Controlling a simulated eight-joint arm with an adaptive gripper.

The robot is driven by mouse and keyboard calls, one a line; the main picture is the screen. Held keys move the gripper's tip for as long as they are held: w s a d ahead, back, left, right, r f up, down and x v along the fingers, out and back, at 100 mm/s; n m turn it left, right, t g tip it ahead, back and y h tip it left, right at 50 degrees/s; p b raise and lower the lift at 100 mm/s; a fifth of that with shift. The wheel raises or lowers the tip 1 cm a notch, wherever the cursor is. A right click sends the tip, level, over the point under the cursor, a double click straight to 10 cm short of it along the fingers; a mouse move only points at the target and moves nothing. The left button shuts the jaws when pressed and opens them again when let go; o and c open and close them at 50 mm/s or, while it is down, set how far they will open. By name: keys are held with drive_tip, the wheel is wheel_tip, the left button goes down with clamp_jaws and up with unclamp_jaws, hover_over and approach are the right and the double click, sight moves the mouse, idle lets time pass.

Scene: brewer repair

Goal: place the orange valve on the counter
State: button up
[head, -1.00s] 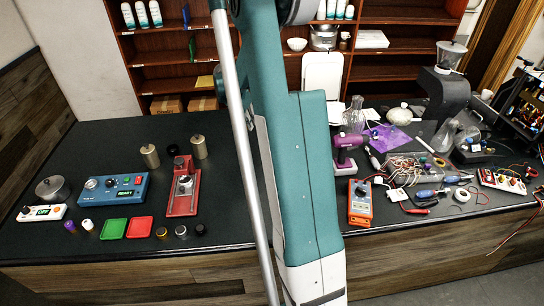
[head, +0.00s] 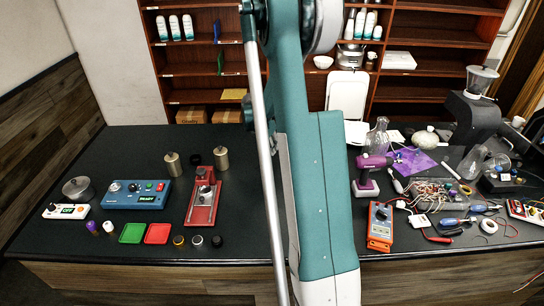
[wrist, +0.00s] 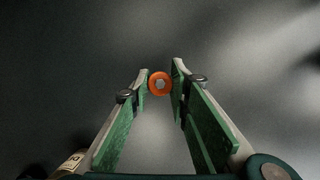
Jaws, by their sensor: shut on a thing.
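The orange valve (wrist: 160,83) is a small orange ring with a pale centre. In the wrist view it sits between the tips of the two green-padded fingers of my gripper (wrist: 159,82), which is shut on it. Behind it is a plain dark grey surface; I cannot tell how far the valve is from it. The black counter (head: 110,255) crosses the head view. My arm hides its middle there, and neither my gripper nor the valve shows in that view.
On the counter's left stand a blue control box (head: 136,194), a red device (head: 203,203), a green tray (head: 132,233) and a red tray (head: 157,234). On the right are an orange multimeter (head: 380,227), a purple drill (head: 370,172) and wires. The counter's front left is bare.

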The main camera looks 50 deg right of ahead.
drive_tip(key=shift+f, duration=0.6)
drive_tip(key=shift+f, duration=1.85)
drive_tip(key=shift+f, duration=0.1)
drive_tip(key=o, duration=1)
drive_tip(key=shift+c, duration=0.2)
drive_tip(key=v, duration=1.2)
